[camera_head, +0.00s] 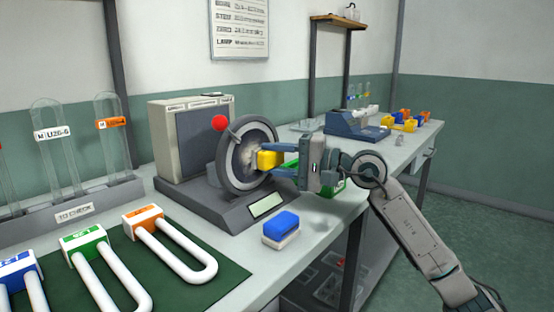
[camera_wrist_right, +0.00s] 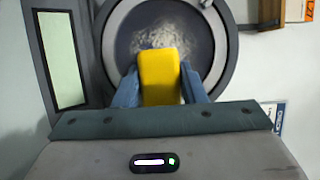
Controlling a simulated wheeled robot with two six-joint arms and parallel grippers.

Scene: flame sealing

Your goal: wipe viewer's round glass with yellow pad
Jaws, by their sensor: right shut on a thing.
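The viewer is a grey box on a dark base with a round glass (camera_head: 243,155) in a thick grey ring, facing right. The glass looks cloudy and streaked, and it fills the upper middle of the right wrist view (camera_wrist_right: 190,38). My right gripper (camera_head: 277,164) is shut on the yellow pad (camera_head: 268,160). The pad (camera_wrist_right: 160,75) stands between the blue-grey fingers in the wrist view, in front of the lower part of the glass. I cannot tell whether it touches the glass. My left gripper is not in view.
A blue and white block (camera_head: 281,228) lies in front of the viewer's base. Tubes with coloured caps lie on a green mat (camera_head: 190,285) at front left. A rack (camera_head: 75,212) with glass tubes stands behind them. A blue device (camera_head: 355,124) stands farther right.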

